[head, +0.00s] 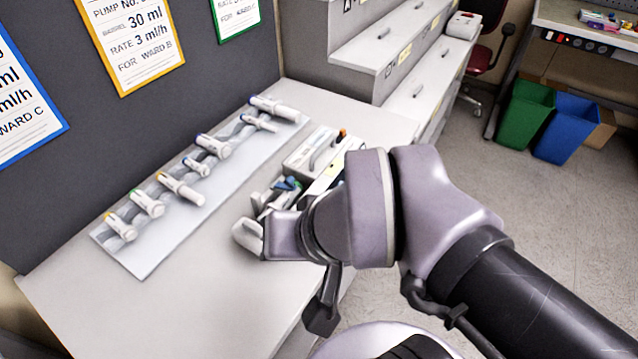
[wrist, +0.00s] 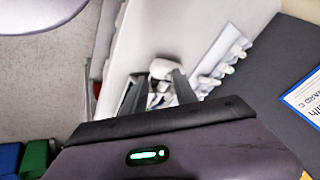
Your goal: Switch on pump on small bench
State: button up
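A white pump (head: 312,152) with a grey handle, an orange part on top and a yellow label stands on the small bench (head: 165,310). Its near side is partly hidden behind my arm. Grey, blue and green parts (head: 285,186) and a rounded white piece (head: 247,236) lie at its left front; I cannot tell whether they belong to it. My gripper, mostly hidden by my wrist in the head view, shows in the wrist view (wrist: 157,82). Its two dark fingers are apart, with white parts, including the rounded white piece (wrist: 163,68), beyond and between them. No switch or lit display is visible.
A pale rack (head: 150,255) of several syringes with coloured ends lies along the bench's wall side. Ward cards (head: 130,40) hang on the dark panel. Stepped drawers (head: 390,60) stand behind. Green (head: 527,112) and blue (head: 567,128) bins stand on the floor at right.

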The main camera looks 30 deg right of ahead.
grip_shut()
dwell(1.5)
